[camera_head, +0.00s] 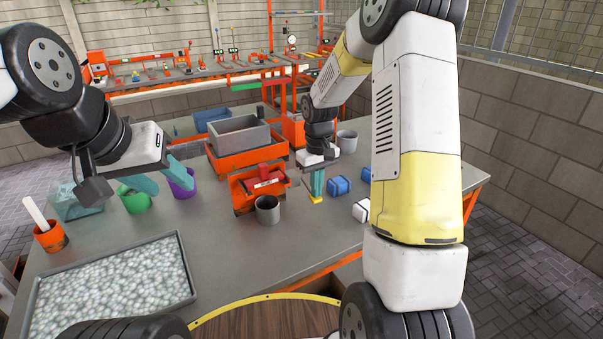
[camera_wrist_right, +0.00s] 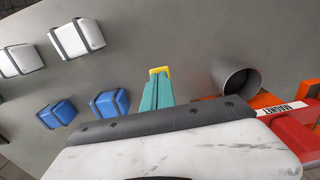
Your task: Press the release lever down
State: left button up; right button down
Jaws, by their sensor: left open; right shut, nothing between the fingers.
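An orange fixture (camera_head: 243,197) with a red block (camera_head: 266,178) stands mid-table. In the right wrist view the red block (camera_wrist_right: 296,128) carries a label reading "MAGNET". My right gripper (camera_head: 317,196) points down just right of the fixture, its teal fingers together and empty. A small yellow piece (camera_head: 315,200) shows at its fingertips, also in the right wrist view (camera_wrist_right: 159,70). I cannot tell whether this is the release lever's end or whether the fingers touch it. No other lever is clear. My left gripper (camera_head: 163,176) is open and empty above the cups at the left.
A grey cup (camera_head: 267,210) stands close in front of the fixture. Blue blocks (camera_head: 339,186) and white blocks (camera_wrist_right: 77,38) lie to the right. Green (camera_head: 136,203) and purple (camera_head: 184,187) cups stand under my left gripper. A pebble-filled tray (camera_head: 181,262) is front left. A grey bin (camera_head: 240,139) is behind.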

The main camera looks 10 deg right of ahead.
jog(key=shift+r, duration=3.4)
jog(key=s+r+m+t, duration=0.2)
jog(key=s+r+t, duration=0.1)
jog(key=s+r, duration=0.95)
jog(key=s+a+r+m+t+y, duration=0.1)
jog(key=s+a+r+t+y, duration=0.1)
jog(key=s, duration=0.9)
jog(key=shift+s+r+t, duration=0.4)
jog(key=shift+r+t, duration=0.2)
jog(key=shift+r, duration=0.05)
